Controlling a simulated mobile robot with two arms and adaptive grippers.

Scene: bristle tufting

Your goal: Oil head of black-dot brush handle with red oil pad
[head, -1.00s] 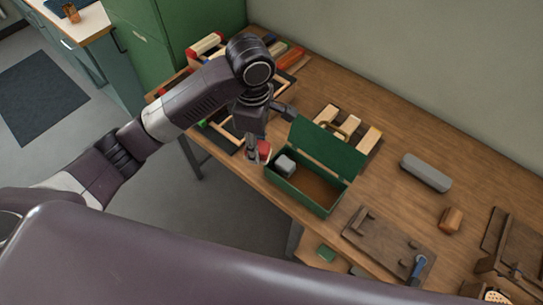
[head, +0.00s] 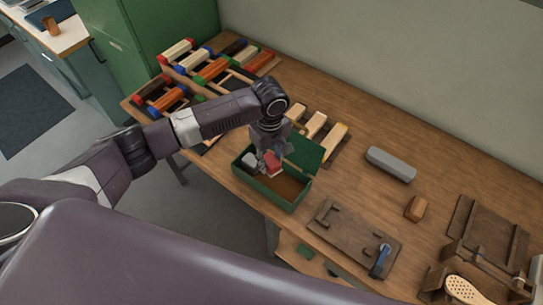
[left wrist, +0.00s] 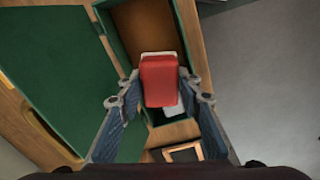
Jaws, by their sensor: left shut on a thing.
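My left gripper (head: 265,160) is shut on the red oil pad (head: 273,164), a red block with a pale edge. It holds the pad at the open green box (head: 276,199); whether the pad touches the box floor I cannot tell. In the left wrist view the pad (left wrist: 160,80) sits between the two finger pads. Pale wooden brush handles (head: 334,135) lie in a rack behind the box. No black dot can be made out on them. My right gripper is not in view.
A grey block (head: 250,160) is in the box's left end. The green lid (head: 303,151) stands open behind. To the right are a brown board (head: 345,228), a grey bar (head: 390,164) and a small wooden block (head: 415,207). Colored blocks in racks (head: 212,70) fill the far left.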

